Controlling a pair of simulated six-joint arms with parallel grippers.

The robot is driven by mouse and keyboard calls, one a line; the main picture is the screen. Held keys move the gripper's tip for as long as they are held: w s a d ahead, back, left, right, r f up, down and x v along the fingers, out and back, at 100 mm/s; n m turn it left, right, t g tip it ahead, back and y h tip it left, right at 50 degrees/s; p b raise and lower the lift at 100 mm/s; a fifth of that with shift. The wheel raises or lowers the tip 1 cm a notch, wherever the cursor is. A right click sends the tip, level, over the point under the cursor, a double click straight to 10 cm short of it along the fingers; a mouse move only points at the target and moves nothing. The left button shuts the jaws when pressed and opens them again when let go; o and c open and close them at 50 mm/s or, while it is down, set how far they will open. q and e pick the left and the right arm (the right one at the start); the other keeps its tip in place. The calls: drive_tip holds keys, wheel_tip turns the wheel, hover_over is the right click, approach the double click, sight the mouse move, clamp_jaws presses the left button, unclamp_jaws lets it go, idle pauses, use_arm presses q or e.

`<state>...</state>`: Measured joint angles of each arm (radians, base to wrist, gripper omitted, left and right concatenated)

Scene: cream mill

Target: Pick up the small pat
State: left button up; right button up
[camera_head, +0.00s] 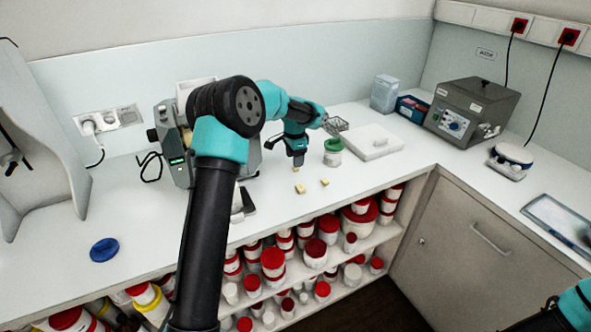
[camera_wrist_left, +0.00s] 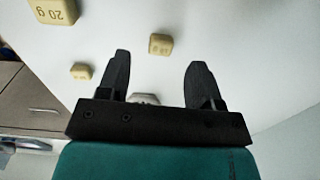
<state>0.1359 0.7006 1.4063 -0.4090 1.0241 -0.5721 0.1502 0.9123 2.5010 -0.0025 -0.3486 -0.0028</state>
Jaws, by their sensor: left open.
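Three pale yellow pats lie on the white counter. In the left wrist view, the largest, marked 20 g (camera_wrist_left: 55,11), is at the upper left. A middle one (camera_wrist_left: 160,44) lies beyond the gap between the fingertips, its mark blurred. The one that looks smallest, the small pat (camera_wrist_left: 81,71), lies left of the fingers, its mark unreadable. In the head view, two pats (camera_head: 299,188) and (camera_head: 325,182) show in front of my left gripper (camera_head: 297,162), which points down, open and empty above the counter. The third is mostly hidden near the fingers.
A green-lidded jar (camera_head: 333,152) and a white slab (camera_head: 374,143) stand right of the gripper. A grey machine (camera_head: 176,150) stands behind my left arm. A blue lid (camera_head: 104,251) lies at left. The counter's front edge drops to shelves of jars.

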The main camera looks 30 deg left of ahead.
sight(294, 171)
use_arm(q)
wheel_tip(294, 171, down, 4)
drive_tip(key=shift+a+f, duration=0.1)
drive_tip(key=shift+a, duration=0.05)
idle(0.5)
drive_tip(key=c, duration=1)
drive_tip(key=shift+r, duration=1.85)
drive_tip(key=s+d, duration=0.2)
drive_tip(key=s, duration=0.2)
drive_tip(key=s+d+r, duration=0.1)
drive_tip(key=s+d, duration=0.2)
drive_tip(key=s, duration=0.2)
drive_tip(key=s+d, duration=0.3)
drive_tip(key=s, duration=0.1)
drive_tip(key=shift+s+d+r, duration=0.2)
drive_tip(key=shift+s+d, duration=0.05)
drive_tip(key=shift+s, duration=0.1)
